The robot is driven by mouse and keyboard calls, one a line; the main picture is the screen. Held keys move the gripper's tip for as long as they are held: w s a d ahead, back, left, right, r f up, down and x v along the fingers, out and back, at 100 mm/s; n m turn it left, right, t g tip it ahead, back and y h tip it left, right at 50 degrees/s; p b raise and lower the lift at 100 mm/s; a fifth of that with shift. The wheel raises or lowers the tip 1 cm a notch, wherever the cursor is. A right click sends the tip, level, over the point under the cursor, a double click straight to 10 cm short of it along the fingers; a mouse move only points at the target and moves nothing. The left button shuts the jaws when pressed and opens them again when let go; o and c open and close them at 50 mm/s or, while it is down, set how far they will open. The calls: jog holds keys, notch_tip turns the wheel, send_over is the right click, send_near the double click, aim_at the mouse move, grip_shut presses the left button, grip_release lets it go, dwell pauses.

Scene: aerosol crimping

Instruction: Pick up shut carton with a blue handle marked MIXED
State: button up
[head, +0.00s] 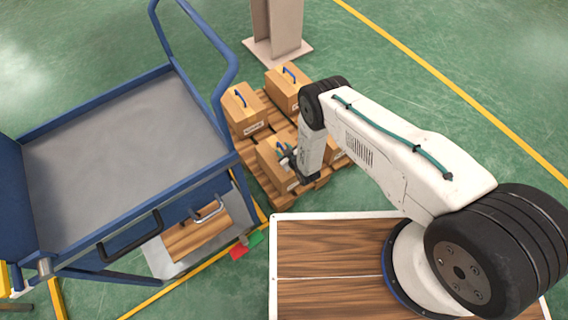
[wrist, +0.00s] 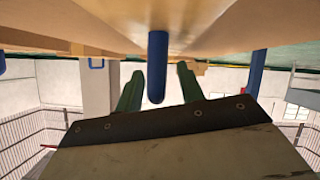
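In the head view several brown cartons with blue handles stand on a wooden pallet. My gripper (head: 287,152) is at the front carton (head: 270,163), whose label is too small to read. The left carton (head: 243,108) and the back carton (head: 286,88) also carry blue handles; their labels are not legible. My arm partly hides another carton at the right. In the wrist view my gripper's green fingers (wrist: 160,72) are apart, with a blue handle bar (wrist: 157,55) between them and no clear contact. A brown carton surface (wrist: 215,28) fills the top of that view.
A blue cart (head: 125,130) with a grey top stands left of the pallet (head: 263,185). A grey post (head: 277,22) rises behind it. Red and green pieces (head: 239,252) lie near the cart's corner. Green floor is open to the right.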

grip_shut()
dwell(0.7)
dwell(0.5)
jog(key=shift+w+r, duration=0.1)
